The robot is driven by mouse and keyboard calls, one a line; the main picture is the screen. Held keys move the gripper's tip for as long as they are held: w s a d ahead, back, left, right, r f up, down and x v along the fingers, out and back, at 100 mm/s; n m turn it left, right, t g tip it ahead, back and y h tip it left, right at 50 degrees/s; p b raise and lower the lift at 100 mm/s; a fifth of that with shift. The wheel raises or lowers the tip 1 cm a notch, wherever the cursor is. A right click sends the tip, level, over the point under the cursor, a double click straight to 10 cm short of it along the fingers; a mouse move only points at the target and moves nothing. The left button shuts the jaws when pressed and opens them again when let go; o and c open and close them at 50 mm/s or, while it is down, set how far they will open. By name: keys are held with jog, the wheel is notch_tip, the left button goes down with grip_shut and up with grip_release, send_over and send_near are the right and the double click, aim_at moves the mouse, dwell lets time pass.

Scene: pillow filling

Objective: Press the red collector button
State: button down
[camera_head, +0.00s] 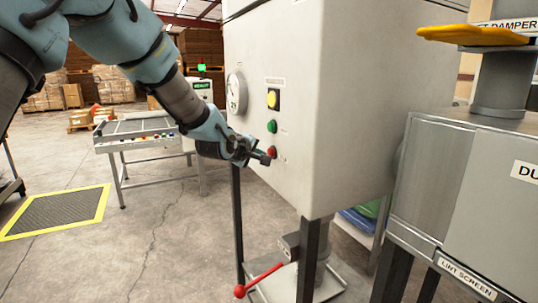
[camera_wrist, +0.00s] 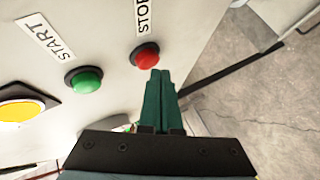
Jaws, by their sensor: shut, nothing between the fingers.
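The red button (camera_head: 272,152) sits on the front face of the grey collector cabinet (camera_head: 340,90), below the green button (camera_head: 272,127). In the wrist view the red button (camera_wrist: 146,55) is beside a STOP label, with the green button (camera_wrist: 84,80) to its left beside a START label. My gripper (camera_head: 266,158) is shut and empty. In the wrist view the fingertips of my gripper (camera_wrist: 158,74) are just below the red button and overlap its lower edge. I cannot tell whether they touch it.
A yellow button (camera_head: 272,99) and a gauge (camera_head: 236,93) are higher on the cabinet. A red-knobbed lever (camera_head: 240,291) juts out below. A metal table (camera_head: 130,131) stands behind, and a grey machine (camera_head: 470,190) is at right. The floor at left is open.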

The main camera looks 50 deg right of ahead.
jog(key=shift+w+a, duration=0.1)
jog(key=shift+a, duration=0.15)
jog(key=a, duration=0.1)
jog(key=w+a, duration=0.1)
jog(key=a, duration=0.1)
jog(key=w+a, duration=0.1)
jog(key=shift+a, duration=0.35)
dwell(0.9)
